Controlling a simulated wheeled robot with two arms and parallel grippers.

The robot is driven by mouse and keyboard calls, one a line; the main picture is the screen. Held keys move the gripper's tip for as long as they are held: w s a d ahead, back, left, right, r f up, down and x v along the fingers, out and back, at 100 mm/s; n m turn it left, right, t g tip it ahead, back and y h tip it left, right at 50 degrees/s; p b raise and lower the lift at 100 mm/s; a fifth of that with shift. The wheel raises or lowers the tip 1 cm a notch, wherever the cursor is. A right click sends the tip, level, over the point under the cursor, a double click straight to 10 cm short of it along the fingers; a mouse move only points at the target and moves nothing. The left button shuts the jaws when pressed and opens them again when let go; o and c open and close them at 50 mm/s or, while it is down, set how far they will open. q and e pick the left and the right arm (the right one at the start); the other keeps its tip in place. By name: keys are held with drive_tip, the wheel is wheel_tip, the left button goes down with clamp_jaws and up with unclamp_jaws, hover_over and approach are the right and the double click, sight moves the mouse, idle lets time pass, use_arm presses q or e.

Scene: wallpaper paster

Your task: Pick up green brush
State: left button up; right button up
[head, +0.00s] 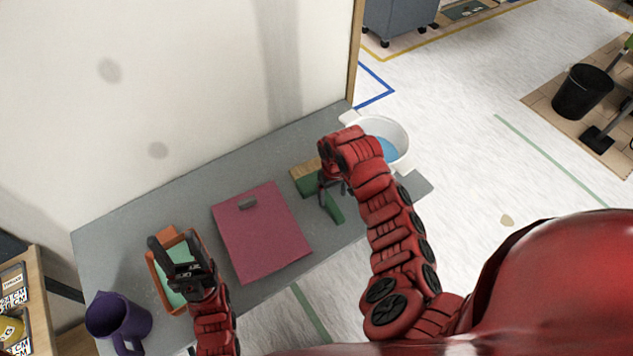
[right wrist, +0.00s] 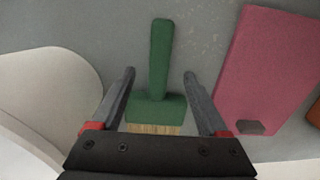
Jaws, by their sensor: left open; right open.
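The green brush (head: 306,184) lies on the grey table, with tan bristles and a green handle, partly hidden by my right gripper in the head view. In the right wrist view the brush (right wrist: 157,105) lies between the two fingers, its handle pointing away and its bristles towards the wrist. My right gripper (right wrist: 158,78) is open above the brush, with a finger on each side of it; I cannot tell whether they touch it. My left gripper (head: 165,245) is open over an orange tray (head: 156,282) at the left of the table.
A dark pink sheet (head: 262,235) with a grey piece on it lies in the middle of the table. A white bucket (head: 398,135) with blue contents stands at the right end, close to my right arm. A purple mug (head: 118,318) stands at the near left. A wall rises behind the table.

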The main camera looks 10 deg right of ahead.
sight(331, 204)
drive_tip(key=shift+w+a+f+p, duration=0.15)
drive_tip(key=shift+f+p, duration=0.25)
drive_tip(key=shift+f, duration=0.25)
drive_tip(key=shift+w+d+f+p, duration=0.15)
drive_tip(key=shift+f+p, duration=0.25)
drive_tip(key=shift+f, duration=1.7)
drive_tip(key=shift+a, duration=0.1)
clamp_jaws()
